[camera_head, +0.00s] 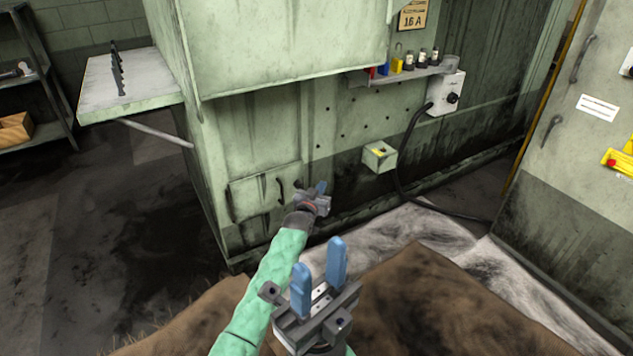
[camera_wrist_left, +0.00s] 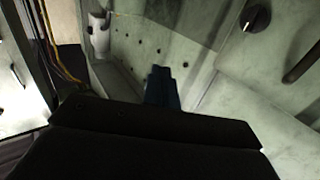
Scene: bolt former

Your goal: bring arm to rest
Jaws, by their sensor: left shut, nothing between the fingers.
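My left gripper (camera_head: 321,187) is the higher one in the head view, at the end of the green-sleeved arm. It is in front of the green machine's lower panel, near a small hatch with a dark handle (camera_head: 280,189). Its blue fingers are together and hold nothing; they also show in the left wrist view (camera_wrist_left: 162,86), partly hidden by the dark gripper body. My right gripper (camera_head: 320,272) is low in the middle of the head view, with its two blue fingers pointing up. They stand apart with nothing between them.
The green machine (camera_head: 290,50) fills the back. A small box (camera_head: 379,156) sticks out of its panel, right of my left gripper. A shelf (camera_head: 400,76) holds bottles. A side table (camera_head: 130,85) carries dark bolts. A black cable (camera_head: 402,160) runs down to the floor. Open floor lies left.

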